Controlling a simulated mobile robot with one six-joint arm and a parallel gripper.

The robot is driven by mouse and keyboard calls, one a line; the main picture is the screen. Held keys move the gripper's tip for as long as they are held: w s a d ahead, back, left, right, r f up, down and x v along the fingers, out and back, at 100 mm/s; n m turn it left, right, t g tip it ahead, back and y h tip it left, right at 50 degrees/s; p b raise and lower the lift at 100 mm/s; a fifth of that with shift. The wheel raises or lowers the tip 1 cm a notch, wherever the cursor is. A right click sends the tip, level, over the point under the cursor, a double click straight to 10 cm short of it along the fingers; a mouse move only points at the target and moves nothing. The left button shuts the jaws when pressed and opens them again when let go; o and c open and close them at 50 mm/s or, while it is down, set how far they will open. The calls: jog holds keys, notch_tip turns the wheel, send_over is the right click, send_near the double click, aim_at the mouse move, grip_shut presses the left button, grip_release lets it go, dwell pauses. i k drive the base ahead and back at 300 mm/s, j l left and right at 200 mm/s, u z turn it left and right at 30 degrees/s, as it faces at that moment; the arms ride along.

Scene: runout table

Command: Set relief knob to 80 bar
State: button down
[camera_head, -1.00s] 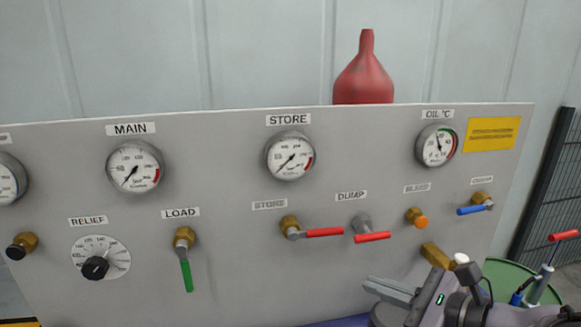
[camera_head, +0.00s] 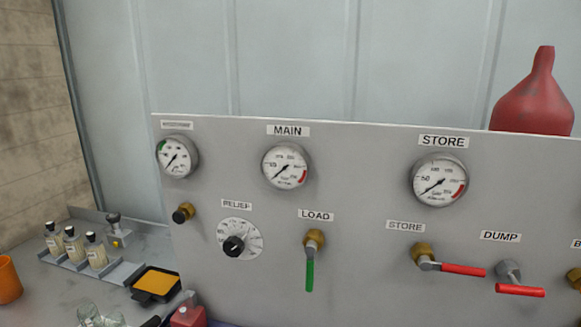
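The relief knob (camera_head: 234,246) is a black round knob on a white dial plate (camera_head: 252,232) with printed numbers, set in the grey panel under the RELIEF label (camera_head: 237,205). Its pointer mark and the numbers are too small to read surely. The MAIN gauge (camera_head: 286,166) is above it to the right, its needle pointing to the lower left. My gripper is not in the current view, so its state is hidden.
The LOAD valve's green lever (camera_head: 310,270) hangs down right of the knob. A brass fitting with a black knob (camera_head: 183,213) is to its left. Red STORE (camera_head: 462,270) and DUMP (camera_head: 520,290) levers stick out at right. Bottles (camera_head: 75,246) and a yellow-filled tray (camera_head: 157,283) stand at lower left.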

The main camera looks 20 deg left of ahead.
aim_at(234, 246)
jog(key=j, duration=0.7)
jog(key=i+j, duration=0.15)
jog(key=j, duration=0.55)
jog(key=j+u, duration=0.1)
jog(key=j, duration=0.6)
jog(key=l+u, duration=0.25)
jog(key=l, duration=0.2)
jog(key=k+l+u, duration=0.25)
jog(key=l, duration=0.2)
jog(key=l+u, duration=0.25)
jog(key=l, duration=0.2)
jog(key=k+l+u, duration=0.25)
jog(key=l, duration=0.15)
jog(key=k+l+u, duration=0.5)
jog(key=l, duration=0.2)
jog(key=i, duration=0.05)
